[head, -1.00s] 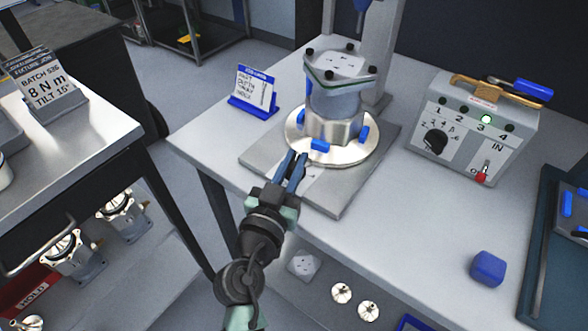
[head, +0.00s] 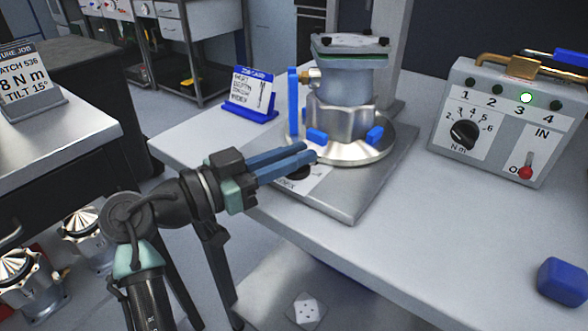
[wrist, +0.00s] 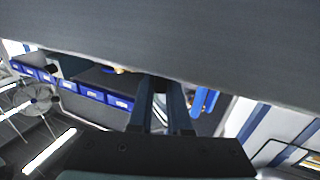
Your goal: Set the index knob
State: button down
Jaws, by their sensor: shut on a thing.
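The index knob (head: 298,173) is a dark round part on the front left of the grey base plate, beside a white label partly reading "INDEX". My gripper (head: 311,153) comes in from the left with its blue fingers nearly level and close together, tips over the knob at the edge of the silver disc (head: 365,153). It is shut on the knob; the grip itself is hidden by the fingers. A machined housing (head: 345,85) stands upright on the disc between blue clamps. In the wrist view my fingers (wrist: 162,90) reach the edge of a broad grey surface.
A control box (head: 510,125) with a dial, a red-tipped switch and its third lamp lit green stands at right. A job card (head: 250,95) in a blue stand is behind left. A blue block (head: 563,282) lies front right. The table's front middle is clear.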

jog(key=shift+m+g, duration=0.3)
jog(key=shift+g, duration=0.1)
jog(key=c, duration=0.9)
grip_release()
jog(key=shift+o, duration=0.2)
jog(key=p+v, duration=0.1)
jog(key=v, duration=1.2)
jog(key=shift+f, duration=0.2)
